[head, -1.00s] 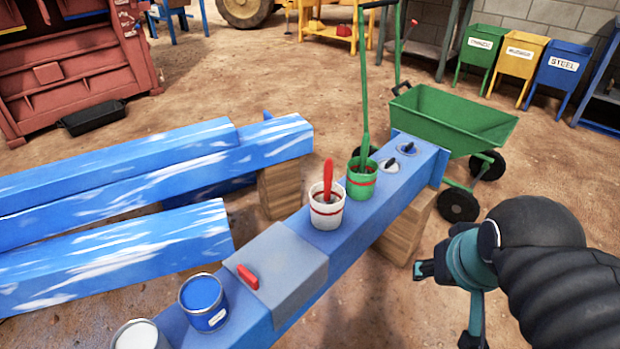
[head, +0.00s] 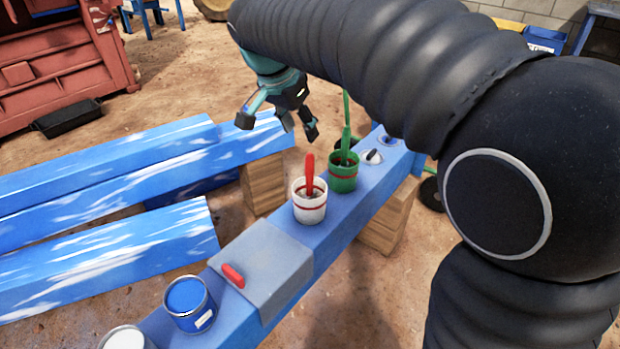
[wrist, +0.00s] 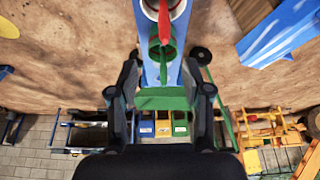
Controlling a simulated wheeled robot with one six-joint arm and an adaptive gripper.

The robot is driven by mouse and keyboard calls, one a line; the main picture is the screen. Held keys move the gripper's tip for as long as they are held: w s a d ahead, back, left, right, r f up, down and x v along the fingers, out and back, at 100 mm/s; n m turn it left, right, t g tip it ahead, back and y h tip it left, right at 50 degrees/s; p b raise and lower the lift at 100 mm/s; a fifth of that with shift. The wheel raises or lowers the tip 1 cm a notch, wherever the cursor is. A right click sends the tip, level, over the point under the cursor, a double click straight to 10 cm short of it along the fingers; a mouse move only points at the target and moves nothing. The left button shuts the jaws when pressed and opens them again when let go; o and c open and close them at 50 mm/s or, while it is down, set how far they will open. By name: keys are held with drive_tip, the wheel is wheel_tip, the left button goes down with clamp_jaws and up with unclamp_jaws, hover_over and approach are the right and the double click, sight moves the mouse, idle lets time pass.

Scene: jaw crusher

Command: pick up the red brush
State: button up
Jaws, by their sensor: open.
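The red brush (head: 310,172) stands upright in a white pot (head: 308,208) with a red band, on the blue beam. Only its red handle shows; its lower end is hidden in the pot. In the wrist view the brush (wrist: 164,22) is at the top centre, beyond the green pot. My gripper (head: 279,127) is open and empty, above and behind the white pot, apart from the brush. In the wrist view its two fingers (wrist: 160,70) are spread on either side of the beam.
A green pot (head: 343,180) with a green handle stands close behind the white pot. A grey block with a small red piece (head: 233,275) and a blue can (head: 188,300) are nearer on the beam (head: 335,245). Blue painted beams (head: 100,250) lie to the left.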

sight(312, 163)
drive_tip(key=x, duration=1.4)
drive_tip(key=shift+w+a+r, duration=0.1)
drive_tip(key=shift+w+a, duration=0.1)
drive_tip(key=shift+w, duration=0.05)
clamp_jaws()
